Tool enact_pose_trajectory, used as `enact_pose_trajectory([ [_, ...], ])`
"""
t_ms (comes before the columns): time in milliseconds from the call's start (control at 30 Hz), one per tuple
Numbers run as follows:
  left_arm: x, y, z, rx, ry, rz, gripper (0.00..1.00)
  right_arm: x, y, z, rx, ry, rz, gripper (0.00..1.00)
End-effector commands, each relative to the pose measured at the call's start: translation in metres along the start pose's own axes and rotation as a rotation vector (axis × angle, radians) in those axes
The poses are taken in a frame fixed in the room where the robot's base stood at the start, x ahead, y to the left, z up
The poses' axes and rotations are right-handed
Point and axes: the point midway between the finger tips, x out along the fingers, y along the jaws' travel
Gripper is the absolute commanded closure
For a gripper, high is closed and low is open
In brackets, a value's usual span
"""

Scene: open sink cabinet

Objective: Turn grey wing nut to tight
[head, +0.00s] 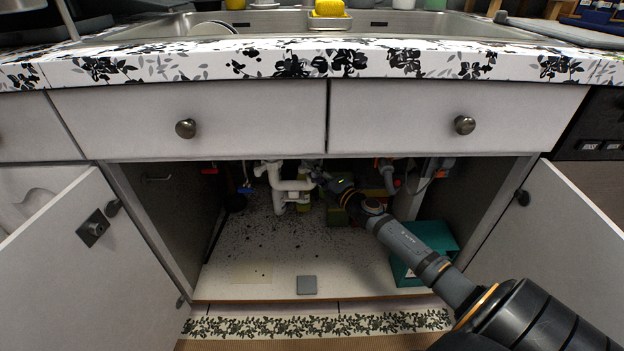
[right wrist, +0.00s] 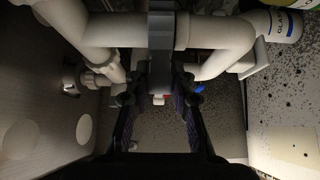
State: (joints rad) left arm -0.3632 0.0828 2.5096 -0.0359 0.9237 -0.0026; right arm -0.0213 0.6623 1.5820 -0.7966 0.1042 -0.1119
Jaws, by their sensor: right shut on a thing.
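The grey wing nut (right wrist: 161,45) shows in the right wrist view as a dark grey upright piece at the white drain pipe (right wrist: 220,38). My right gripper (right wrist: 160,76) has its two fingers on either side of its lower part and is shut on it. In the head view, my right gripper (head: 322,177) reaches into the open cabinet beside the white pipe (head: 291,186). The wing nut is too small and too covered there to make out. My left gripper is not in view.
The cabinet doors (head: 85,270) stand open on both sides. A teal box (head: 440,238) stands at the right, partly behind my arm. A small grey square (head: 306,285) lies at the front of the speckled cabinet floor (head: 245,245). A labelled bottle (right wrist: 281,25) is near the pipe.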

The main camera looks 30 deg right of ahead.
Motion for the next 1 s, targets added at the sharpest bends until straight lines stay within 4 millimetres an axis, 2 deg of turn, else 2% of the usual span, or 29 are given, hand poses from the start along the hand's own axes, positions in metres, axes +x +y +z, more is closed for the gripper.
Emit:
enact_pose_trajectory([
  [33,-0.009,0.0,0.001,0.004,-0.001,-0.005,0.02,0.0,-0.004,0.002,-0.006,0.023,0.001,1.0],
  [233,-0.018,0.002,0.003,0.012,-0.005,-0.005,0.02,-0.003,-0.001,0.005,-0.004,0.092,0.002,1.0],
  [800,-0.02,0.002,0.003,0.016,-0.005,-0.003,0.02,-0.004,0.003,0.006,0.0,0.122,0.003,1.0],
  [833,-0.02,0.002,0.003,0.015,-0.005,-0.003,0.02,-0.004,0.003,0.006,0.0,0.122,0.003,0.74],
  [1000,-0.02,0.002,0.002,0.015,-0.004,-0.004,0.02,-0.004,0.002,0.006,0.0,0.122,0.002,0.53],
])
